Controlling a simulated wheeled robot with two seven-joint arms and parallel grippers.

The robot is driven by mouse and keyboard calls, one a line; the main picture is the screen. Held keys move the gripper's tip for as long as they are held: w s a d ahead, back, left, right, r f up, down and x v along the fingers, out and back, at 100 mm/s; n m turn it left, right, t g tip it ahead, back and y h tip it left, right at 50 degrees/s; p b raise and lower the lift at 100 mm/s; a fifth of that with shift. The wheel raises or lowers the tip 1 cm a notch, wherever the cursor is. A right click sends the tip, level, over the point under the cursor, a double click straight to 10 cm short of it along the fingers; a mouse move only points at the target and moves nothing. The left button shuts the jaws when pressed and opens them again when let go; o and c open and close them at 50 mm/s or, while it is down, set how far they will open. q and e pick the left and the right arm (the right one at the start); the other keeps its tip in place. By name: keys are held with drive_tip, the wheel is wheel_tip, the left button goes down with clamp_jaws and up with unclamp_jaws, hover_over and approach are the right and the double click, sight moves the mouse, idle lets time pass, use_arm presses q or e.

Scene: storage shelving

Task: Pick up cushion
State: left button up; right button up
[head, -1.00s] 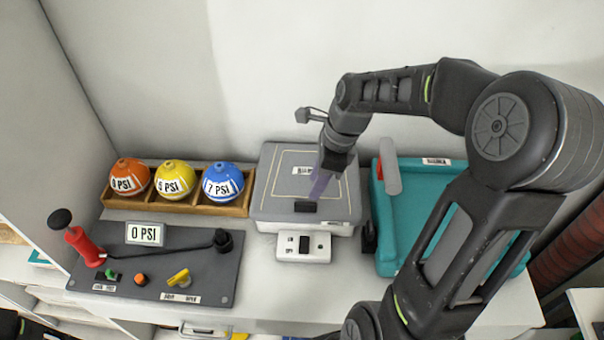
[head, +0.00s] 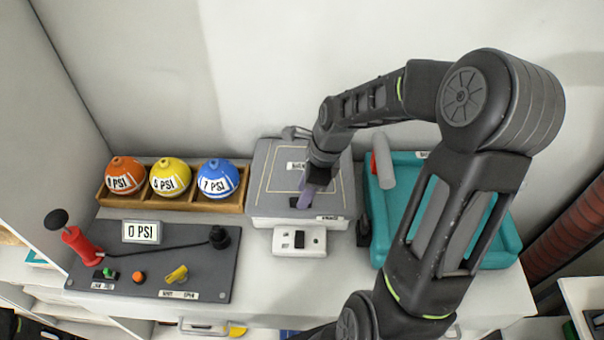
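A teal piece (head: 505,237) with a thick rounded rim lies at the right of the counter. It looks like the cushion, but I cannot be sure. My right arm crosses in front of it and hides much of its middle. My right gripper (head: 304,200) points down over the grey plate of a scale-like device (head: 267,208), left of the teal piece. A purple part shows at its fingers. I cannot tell whether the fingers are apart or touch the plate. My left gripper is not in view.
A wooden tray (head: 148,202) holds orange, yellow and blue balls at the left. A grey panel (head: 205,262) with a red pump (head: 80,245) and switches lies in front. A wall closes off the back.

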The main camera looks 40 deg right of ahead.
drive_tip(key=shift+x, duration=1.15)
drive_tip(key=shift+c, duration=0.4)
clamp_jaws()
idle(0.5)
